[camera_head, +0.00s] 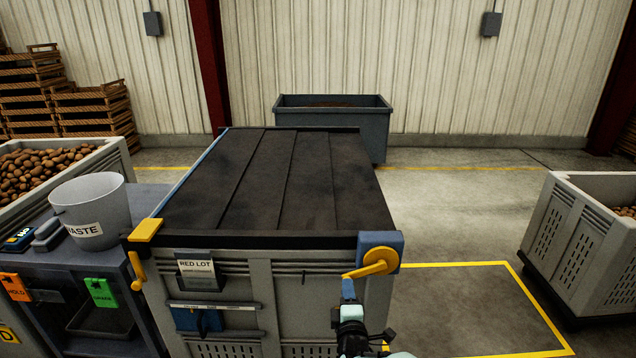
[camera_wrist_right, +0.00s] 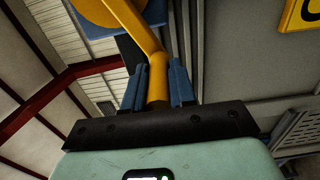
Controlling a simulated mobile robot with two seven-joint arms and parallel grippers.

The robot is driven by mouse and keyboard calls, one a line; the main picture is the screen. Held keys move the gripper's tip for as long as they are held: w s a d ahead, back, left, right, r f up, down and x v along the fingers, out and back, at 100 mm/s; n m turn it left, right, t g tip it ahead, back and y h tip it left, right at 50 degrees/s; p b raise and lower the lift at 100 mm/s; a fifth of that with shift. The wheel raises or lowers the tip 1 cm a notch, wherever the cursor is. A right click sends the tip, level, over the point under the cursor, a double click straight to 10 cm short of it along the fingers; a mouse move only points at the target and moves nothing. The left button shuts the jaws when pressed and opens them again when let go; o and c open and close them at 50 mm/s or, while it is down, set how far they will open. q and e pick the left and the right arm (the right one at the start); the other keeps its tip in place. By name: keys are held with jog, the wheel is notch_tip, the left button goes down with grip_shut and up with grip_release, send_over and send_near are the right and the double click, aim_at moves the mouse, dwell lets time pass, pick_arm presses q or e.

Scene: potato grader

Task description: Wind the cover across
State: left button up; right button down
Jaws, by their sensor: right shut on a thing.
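The dark cover (camera_head: 270,180) lies over the top of the large grey crate (camera_head: 260,268), with several seams running front to back. It spans from the blue left rail to the right edge; I see no open gap. A black bar (camera_head: 270,241) runs along the front edge to a blue housing (camera_head: 372,240) at the front right corner. The yellow crank (camera_head: 381,262) is on this housing, its arm pointing left. My right gripper (camera_head: 347,290) is below the crank. In the right wrist view its blue fingers (camera_wrist_right: 158,90) are shut on the yellow crank handle (camera_wrist_right: 157,72). My left gripper is out of view.
A bench with a white waste bucket (camera_head: 90,212) stands close on the left, beside a bin of potatoes (camera_head: 118,158). A dark grey bin (camera_head: 340,120) stands behind, and another crate (camera_head: 580,235) at right. The yellow-marked floor between is clear.

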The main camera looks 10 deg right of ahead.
jog(key=s+d+f+b, duration=0.2)
jog(key=d+f+b, duration=0.2)
jog(key=d, duration=0.5)
jog(key=shift+f, duration=0.8)
jog(key=shift+c, duration=2.4)
grip_release()
jog(key=shift+s, duration=0.1)
